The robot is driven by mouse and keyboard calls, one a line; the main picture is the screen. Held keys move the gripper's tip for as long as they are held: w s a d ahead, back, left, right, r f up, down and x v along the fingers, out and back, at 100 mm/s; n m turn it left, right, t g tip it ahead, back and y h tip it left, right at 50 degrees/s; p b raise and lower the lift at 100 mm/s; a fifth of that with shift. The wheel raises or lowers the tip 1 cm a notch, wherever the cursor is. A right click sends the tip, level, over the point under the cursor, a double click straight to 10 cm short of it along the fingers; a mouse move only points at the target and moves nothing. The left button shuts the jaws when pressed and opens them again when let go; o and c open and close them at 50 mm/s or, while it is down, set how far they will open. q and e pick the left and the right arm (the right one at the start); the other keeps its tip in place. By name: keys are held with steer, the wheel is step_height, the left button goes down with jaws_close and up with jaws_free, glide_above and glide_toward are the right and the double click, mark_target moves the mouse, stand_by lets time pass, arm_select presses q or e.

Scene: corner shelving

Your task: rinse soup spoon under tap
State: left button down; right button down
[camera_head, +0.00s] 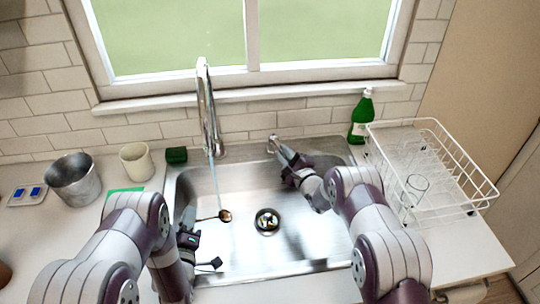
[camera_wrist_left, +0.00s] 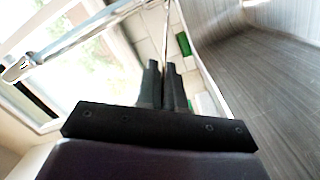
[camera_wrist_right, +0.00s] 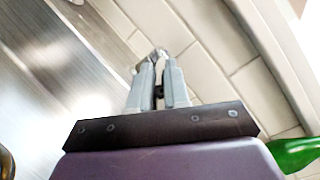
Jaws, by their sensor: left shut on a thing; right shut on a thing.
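The soup spoon (camera_head: 225,215) is held out over the left part of the sink, its dark bowl pointing right. My left gripper (camera_head: 189,232) is shut on its handle; in the left wrist view the fingers (camera_wrist_left: 164,85) are close together and the spoon is hard to make out. The tall chrome tap (camera_head: 207,110) stands behind the sink. A thin water stream (camera_head: 214,180) falls from it to about the spoon's bowl; exact contact is unclear. My right gripper (camera_head: 279,146) is shut on the tap handle (camera_head: 272,138), also between the fingers in the right wrist view (camera_wrist_right: 158,55).
The steel sink (camera_head: 310,245) has a drain (camera_head: 267,221). A green sponge (camera_head: 176,155), beige cup (camera_head: 136,162) and metal pot (camera_head: 72,180) are at left. A green bottle (camera_head: 361,118) and white dish rack (camera_head: 462,178) with a glass (camera_head: 413,190) are at right.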

steer(key=c, duration=1.1)
jaws_free()
steer(key=shift+s+d+r+p, duration=0.15)
steer(key=shift+s+p, duration=0.1)
steer(key=shift+p, duration=0.15)
steer(key=p+v, duration=0.5)
steer(key=v, duration=0.6)
steer(key=shift+s, duration=0.15)
steer(key=shift+d+p, duration=0.1)
steer(key=shift+p, duration=0.2)
